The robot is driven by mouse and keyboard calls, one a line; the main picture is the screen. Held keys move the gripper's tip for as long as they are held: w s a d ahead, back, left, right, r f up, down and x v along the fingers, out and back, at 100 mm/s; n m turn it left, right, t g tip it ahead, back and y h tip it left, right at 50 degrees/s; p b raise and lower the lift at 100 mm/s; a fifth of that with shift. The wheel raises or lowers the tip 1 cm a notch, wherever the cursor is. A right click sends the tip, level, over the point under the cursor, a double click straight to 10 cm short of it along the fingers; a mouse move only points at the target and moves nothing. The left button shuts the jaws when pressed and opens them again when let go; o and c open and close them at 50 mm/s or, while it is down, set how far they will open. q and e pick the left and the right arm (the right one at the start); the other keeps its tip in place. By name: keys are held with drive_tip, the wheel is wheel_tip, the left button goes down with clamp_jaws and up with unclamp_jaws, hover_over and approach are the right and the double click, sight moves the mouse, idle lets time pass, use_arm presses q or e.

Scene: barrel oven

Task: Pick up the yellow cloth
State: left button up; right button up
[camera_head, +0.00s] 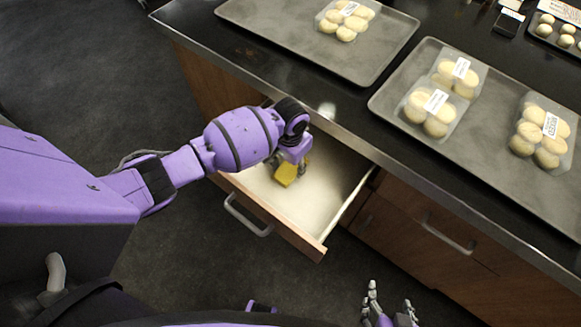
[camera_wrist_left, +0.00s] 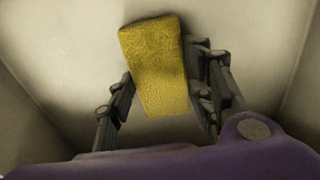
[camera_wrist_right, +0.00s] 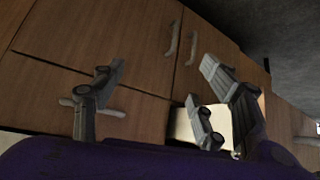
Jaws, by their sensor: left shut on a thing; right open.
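The yellow cloth (camera_head: 286,173) is a small rough-textured block-like piece inside the open drawer (camera_head: 325,206). My left gripper (camera_head: 292,163) reaches down into the drawer and is shut on the cloth. In the left wrist view the cloth (camera_wrist_left: 155,65) sits between the two fingers of the left gripper (camera_wrist_left: 160,95), with the pale drawer bottom behind it. I cannot tell whether the cloth still touches the drawer bottom. My right gripper (camera_head: 390,308) is open and empty at the lower edge of the head view; it also shows in the right wrist view (camera_wrist_right: 155,105).
The drawer's wooden front with its handle (camera_head: 246,217) stands out from the dark counter (camera_head: 350,119). Metal trays (camera_head: 250,22) with packs of dough balls (camera_head: 541,133) lie on the counter. The drawer otherwise looks empty. Closed cabinets (camera_head: 420,228) are at the right.

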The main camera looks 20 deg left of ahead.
use_arm(q)
wheel_tip(320, 180, up, 10)
drive_tip(key=p, duration=0.2)
wheel_tip(320, 180, up, 9)
drive_tip(key=p, duration=0.4)
hover_over(291, 167)
drive_tip(key=s+d+r+n, duration=0.3)
drive_tip(key=s+r+n, duration=0.1)
drive_tip(key=r, duration=0.2)
drive_tip(key=s+a+r+b, duration=0.1)
drive_tip(key=s+a+r, duration=0.1)
drive_tip(key=r, duration=0.4)
drive_tip(key=s+a+r+b, duration=0.1)
drive_tip(key=s+a+r, duration=0.1)
drive_tip(key=a+r, duration=0.2)
wheel_tip(291, 167, up, 3)
drive_tip(key=shift+s+f, duration=0.1)
drive_tip(key=shift+s, duration=0.25)
use_arm(e)
drive_tip(key=r, duration=0.1)
drive_tip(key=w+a+r, duration=0.1)
drive_tip(key=w+r, duration=0.1)
drive_tip(key=r, duration=0.1)
drive_tip(key=shift+a, duration=0.2)
drive_tip(key=shift+s, duration=0.1)
